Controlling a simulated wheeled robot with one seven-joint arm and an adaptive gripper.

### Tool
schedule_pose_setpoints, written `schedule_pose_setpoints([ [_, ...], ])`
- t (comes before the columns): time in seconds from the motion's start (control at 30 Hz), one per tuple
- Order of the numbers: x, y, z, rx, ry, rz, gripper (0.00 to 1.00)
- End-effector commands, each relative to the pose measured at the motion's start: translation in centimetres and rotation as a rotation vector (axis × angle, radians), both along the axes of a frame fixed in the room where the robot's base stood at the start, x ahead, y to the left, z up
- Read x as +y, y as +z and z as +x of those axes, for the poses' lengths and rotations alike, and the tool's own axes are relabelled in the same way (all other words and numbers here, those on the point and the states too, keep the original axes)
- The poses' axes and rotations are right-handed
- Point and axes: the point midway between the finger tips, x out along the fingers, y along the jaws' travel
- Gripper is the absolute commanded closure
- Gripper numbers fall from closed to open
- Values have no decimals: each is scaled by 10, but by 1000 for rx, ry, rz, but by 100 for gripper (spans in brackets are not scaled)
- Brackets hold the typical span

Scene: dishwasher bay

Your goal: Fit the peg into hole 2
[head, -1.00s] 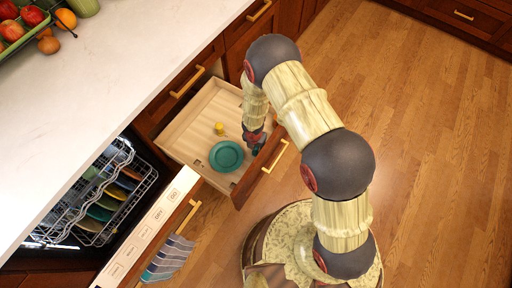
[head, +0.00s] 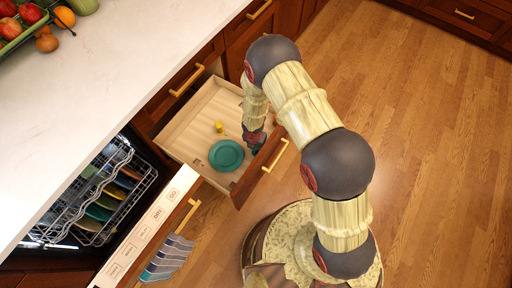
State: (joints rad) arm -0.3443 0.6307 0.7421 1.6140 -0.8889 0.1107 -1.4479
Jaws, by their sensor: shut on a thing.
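My gripper (head: 257,147) is small and dark in the head view. It is low over the front right part of an open wooden drawer (head: 186,138), close to the inside of the drawer front. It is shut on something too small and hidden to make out. A teal round plate (head: 226,156) lies on the drawer floor just left of my gripper; I cannot tell whether they touch. A small yellow object (head: 219,127) is in the drawer behind the plate. I cannot make out a peg or a numbered hole.
An open dishwasher (head: 107,200) with racked dishes is at lower left, its door (head: 150,228) tilted out, with a striped towel (head: 168,257) hanging there. A white counter (head: 95,85) fills the upper left. The wooden floor at right is clear.

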Motion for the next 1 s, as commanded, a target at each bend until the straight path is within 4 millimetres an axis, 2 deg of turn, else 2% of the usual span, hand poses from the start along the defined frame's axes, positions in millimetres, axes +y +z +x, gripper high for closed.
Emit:
schedule_pose_setpoints([
  [0.4,0,-5,0,0,0,0,96],
  [0.43,0,-5,0,0,0,0,72],
  [0.83,0,-5,0,0,0,0,50],
  [1.0,0,-5,0,0,0,0,50],
])
